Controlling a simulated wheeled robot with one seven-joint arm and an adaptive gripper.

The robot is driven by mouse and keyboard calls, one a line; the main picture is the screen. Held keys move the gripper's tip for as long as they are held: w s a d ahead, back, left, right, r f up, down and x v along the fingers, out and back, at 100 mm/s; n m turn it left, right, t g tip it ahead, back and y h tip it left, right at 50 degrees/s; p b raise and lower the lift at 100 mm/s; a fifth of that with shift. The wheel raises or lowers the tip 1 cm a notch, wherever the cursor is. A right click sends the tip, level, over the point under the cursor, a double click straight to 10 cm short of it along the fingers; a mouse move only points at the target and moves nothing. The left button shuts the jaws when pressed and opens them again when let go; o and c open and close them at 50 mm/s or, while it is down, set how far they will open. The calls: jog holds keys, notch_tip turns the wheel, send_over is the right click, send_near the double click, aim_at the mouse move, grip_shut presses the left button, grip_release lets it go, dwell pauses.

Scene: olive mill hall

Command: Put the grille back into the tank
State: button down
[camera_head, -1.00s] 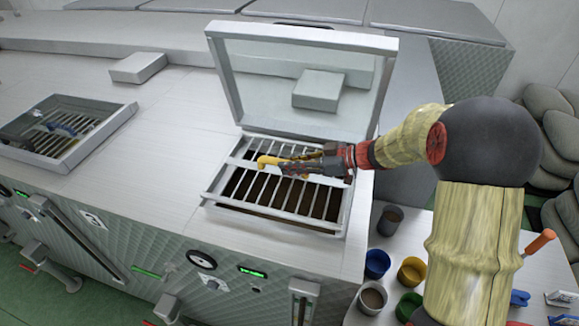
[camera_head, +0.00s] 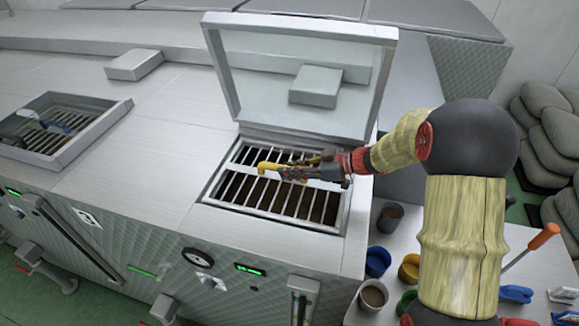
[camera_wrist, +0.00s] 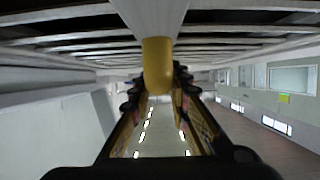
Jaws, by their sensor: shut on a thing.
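The grille (camera_head: 237,170) is a pale metal frame of parallel bars with a wide crossbar and a yellow handle (camera_head: 266,166). It lies roughly level in the tank's rectangular opening (camera_head: 272,225), and dark contents show between the bars. I cannot tell whether its edges rest fully on the ledge. My gripper (camera_head: 287,172) reaches in from the right and is shut on the yellow handle. In the wrist view, the handle (camera_wrist: 157,65) sits between the fingers (camera_wrist: 160,88), with the grille's bars (camera_wrist: 70,45) across the top.
The tank's lid (camera_head: 290,70) stands open behind the opening. A second opening (camera_head: 62,130) at left has a grille with a blue handle. A grey block (camera_head: 134,64) lies on the machine top. Several cups, including a blue one (camera_head: 377,261), stand on the side table at lower right.

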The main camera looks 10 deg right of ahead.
jog(key=shift+r, duration=0.1)
jog(key=c, duration=1.6)
grip_release()
jog(key=shift+c, duration=0.2)
jog(key=shift+f, duration=0.2)
jog(key=v, duration=1.2)
jog(key=shift+s, duration=0.1)
jog(key=shift+r, duration=0.15)
jog(key=s+r+p, duration=0.1)
jog(key=r+p, duration=0.6)
jog(key=s+a+r+p, duration=0.1)
jog(key=r+p, duration=0.3)
jog(key=shift+s, duration=0.35)
